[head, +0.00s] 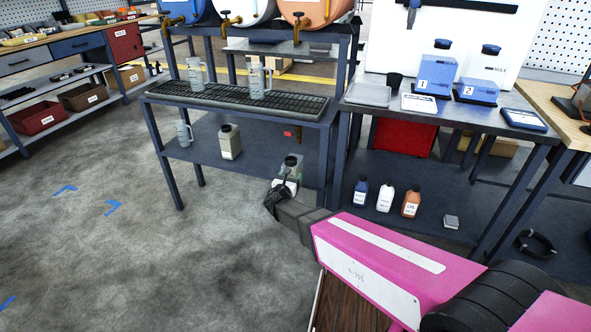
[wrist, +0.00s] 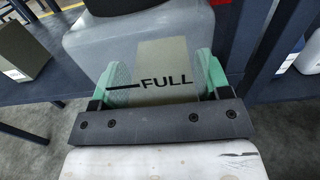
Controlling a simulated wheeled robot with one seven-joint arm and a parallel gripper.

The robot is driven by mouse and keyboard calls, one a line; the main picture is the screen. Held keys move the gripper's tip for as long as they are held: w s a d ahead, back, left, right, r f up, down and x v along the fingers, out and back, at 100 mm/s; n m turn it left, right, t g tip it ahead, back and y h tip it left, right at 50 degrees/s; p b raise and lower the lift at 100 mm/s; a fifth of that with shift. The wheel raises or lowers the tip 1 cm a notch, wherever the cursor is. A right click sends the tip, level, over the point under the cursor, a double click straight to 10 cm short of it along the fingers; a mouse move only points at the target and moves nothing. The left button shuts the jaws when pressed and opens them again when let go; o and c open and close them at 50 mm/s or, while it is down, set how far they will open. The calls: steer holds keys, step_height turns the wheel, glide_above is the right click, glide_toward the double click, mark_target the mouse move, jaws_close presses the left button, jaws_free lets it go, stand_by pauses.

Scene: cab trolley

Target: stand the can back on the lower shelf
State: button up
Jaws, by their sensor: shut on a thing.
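The can (head: 291,168) is a translucent grey container with a black cap. It looks upright at the right end of the lower shelf (head: 258,160) under the drip-grate table. My gripper (head: 283,188) is shut on it from the front. In the wrist view the can (wrist: 190,28) fills the space between the two green finger pads, and its band reads FULL beside a black line. My gripper (wrist: 158,88) hides the can's lower part. I cannot tell whether its base touches the shelf.
A similar beige can (head: 229,142) and a clear jug (head: 184,134) stand on the lower shelf to the left. A table leg (head: 326,165) is close on the right. Small bottles (head: 384,198) stand on the neighbouring bench's lower shelf. Bare shelf lies between the two cans.

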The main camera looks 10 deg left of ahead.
steer(key=s, duration=0.6)
steer(key=shift+s+a+r, duration=0.15)
steer(key=shift+s+a, duration=0.1)
steer(key=shift+s, duration=0.1)
steer(key=shift+r, duration=0.15)
steer(key=s+a, duration=0.1)
steer(key=s, duration=1.4)
stand_by(1.6)
steer(key=shift+a, duration=0.1)
steer(key=shift+w, duration=0.1)
